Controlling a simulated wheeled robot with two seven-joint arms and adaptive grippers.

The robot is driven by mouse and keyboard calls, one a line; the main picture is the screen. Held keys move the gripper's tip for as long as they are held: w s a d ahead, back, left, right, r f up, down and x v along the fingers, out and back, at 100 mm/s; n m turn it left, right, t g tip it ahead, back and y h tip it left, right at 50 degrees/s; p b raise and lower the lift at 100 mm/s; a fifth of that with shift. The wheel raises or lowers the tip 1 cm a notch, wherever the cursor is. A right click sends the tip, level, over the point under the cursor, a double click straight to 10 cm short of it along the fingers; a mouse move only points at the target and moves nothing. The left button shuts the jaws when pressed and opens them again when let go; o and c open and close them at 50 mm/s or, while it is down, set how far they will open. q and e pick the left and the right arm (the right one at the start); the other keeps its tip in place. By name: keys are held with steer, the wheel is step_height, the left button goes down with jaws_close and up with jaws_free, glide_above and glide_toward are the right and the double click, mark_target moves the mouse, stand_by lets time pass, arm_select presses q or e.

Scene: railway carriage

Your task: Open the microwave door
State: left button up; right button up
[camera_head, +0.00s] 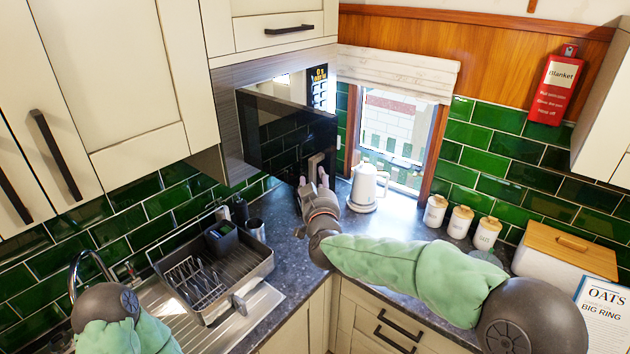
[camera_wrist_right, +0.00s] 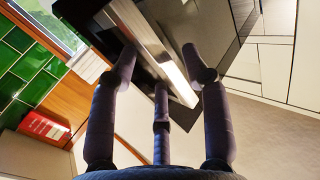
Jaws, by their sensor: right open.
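The microwave (camera_head: 226,107) is built in under the upper cabinets, left of the window. Its dark glossy door (camera_head: 285,135) stands partly open, swung out from the left side, with green tiles reflected in it. The door's pale handle (camera_head: 316,166) is near its right edge. My right gripper (camera_head: 313,182) is at the handle's lower end, fingers pointing up. In the right wrist view the handle (camera_wrist_right: 155,55) runs between the spread, open fingers (camera_wrist_right: 175,75); I cannot tell whether they touch it. My left gripper is out of view.
A white kettle (camera_head: 366,188) stands right of my right gripper. White canisters (camera_head: 460,221) and a bread box (camera_head: 560,262) line the right counter. A dish rack (camera_head: 235,279) stands by the sink at left. A red blanket box (camera_head: 553,88) hangs on the wall.

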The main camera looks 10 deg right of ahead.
steer(key=s, duration=1)
steer(key=shift+s, duration=0.35)
steer(key=s+d+f+g+y+b, duration=0.15)
steer(key=f+g+b, duration=0.3)
steer(key=f, duration=1.75)
steer(key=s+d+f+g+y+b, duration=0.1)
steer(key=s+f+g+b, duration=0.4)
steer(key=f, duration=1.7)
steer(key=s+f+m+g+b, duration=0.1)
steer(key=s+f+g+b, duration=0.3)
steer(key=s+f, duration=0.7)
steer(key=s+f+m+g+y+b, duration=0.1)
steer(key=s+f+g+b, duration=0.3)
steer(key=f, duration=1.5)
steer(key=s+b, duration=0.3)
steer(key=s, duration=0.4)
steer(key=shift+s+f, duration=0.35)
steer(key=shift+f, duration=0.05)
